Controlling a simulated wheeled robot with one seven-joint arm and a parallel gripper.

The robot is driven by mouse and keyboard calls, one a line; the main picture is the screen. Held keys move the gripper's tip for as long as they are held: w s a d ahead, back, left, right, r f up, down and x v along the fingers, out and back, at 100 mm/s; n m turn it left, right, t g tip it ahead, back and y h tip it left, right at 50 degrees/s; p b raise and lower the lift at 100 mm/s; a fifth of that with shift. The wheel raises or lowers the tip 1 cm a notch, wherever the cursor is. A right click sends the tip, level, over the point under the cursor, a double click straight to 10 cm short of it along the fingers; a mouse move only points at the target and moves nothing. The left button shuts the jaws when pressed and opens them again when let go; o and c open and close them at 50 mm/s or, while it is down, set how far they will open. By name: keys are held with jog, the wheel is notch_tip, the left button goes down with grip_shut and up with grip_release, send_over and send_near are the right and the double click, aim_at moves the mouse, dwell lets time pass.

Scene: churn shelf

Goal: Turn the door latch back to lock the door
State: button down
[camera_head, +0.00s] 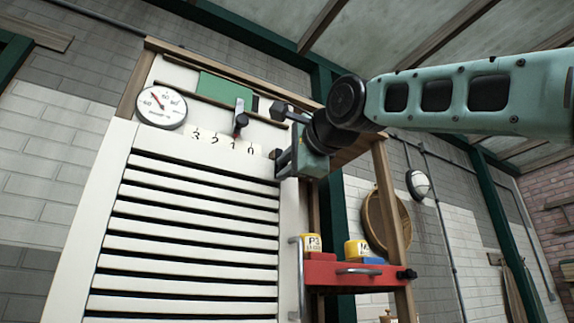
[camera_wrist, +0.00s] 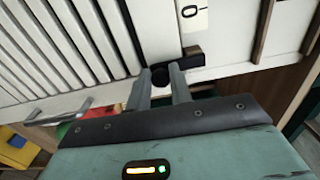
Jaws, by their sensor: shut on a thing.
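The white slatted door (camera_head: 200,215) stands closed-looking in the head view; its slats also show at the upper left of the wrist view (camera_wrist: 75,45). The door latch (camera_wrist: 191,56) is a small dark bar with a round dark knob, near the door's upper right edge. My gripper (camera_head: 284,164) reaches the door's upper right from the right. In the wrist view my gripper (camera_wrist: 160,76) has its two fingers at either side of the dark knob, shut on the latch. The fingers partly hide it, and in the head view the latch is mostly hidden.
Above the door are a round dial (camera_head: 161,106), a green board (camera_head: 222,90) and a number strip (camera_head: 213,141) with a dark slider. A metal door handle (camera_head: 301,275) is below my gripper.

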jog(key=c, duration=1.3)
grip_release()
jog(key=shift+s, duration=0.1)
jog(key=b+v, duration=0.7)
jog(key=v, duration=1)
jog(key=shift+s+d, duration=0.1)
jog(key=shift+d, duration=0.1)
